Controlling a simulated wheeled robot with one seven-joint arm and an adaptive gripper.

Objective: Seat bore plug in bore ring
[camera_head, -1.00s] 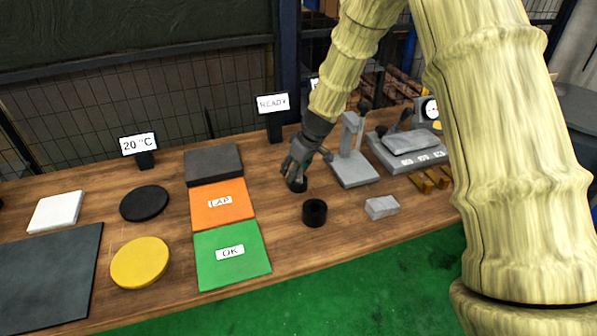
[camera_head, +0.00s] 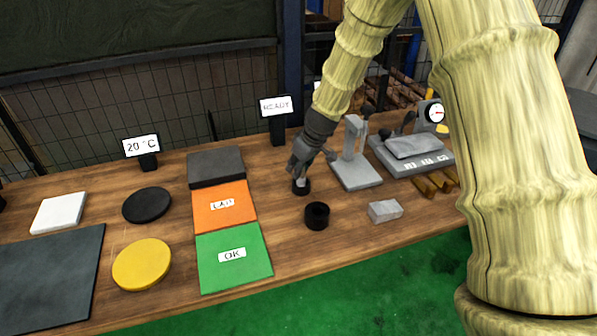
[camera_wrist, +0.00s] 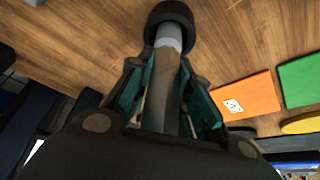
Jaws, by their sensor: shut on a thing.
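My gripper (camera_head: 297,172) is shut on the bore plug, a grey cylinder with a lighter silver lower end (camera_wrist: 170,36). The plug's silver end also shows below my fingers in the head view (camera_head: 301,182). That end is at a small black round holder (camera_head: 303,190), which shows around or behind it in the wrist view (camera_wrist: 157,15); I cannot tell whether the tip is still inside. A black ring with an open hole, seemingly the bore ring (camera_head: 317,216), stands apart, nearer the table's front edge.
A grey block (camera_head: 385,211) lies right of the ring. A grey stand (camera_head: 358,178) is close right of my gripper. Orange (camera_head: 223,206) and green (camera_head: 233,258) mats lie to the left. Bare wood lies between the ring and the mats.

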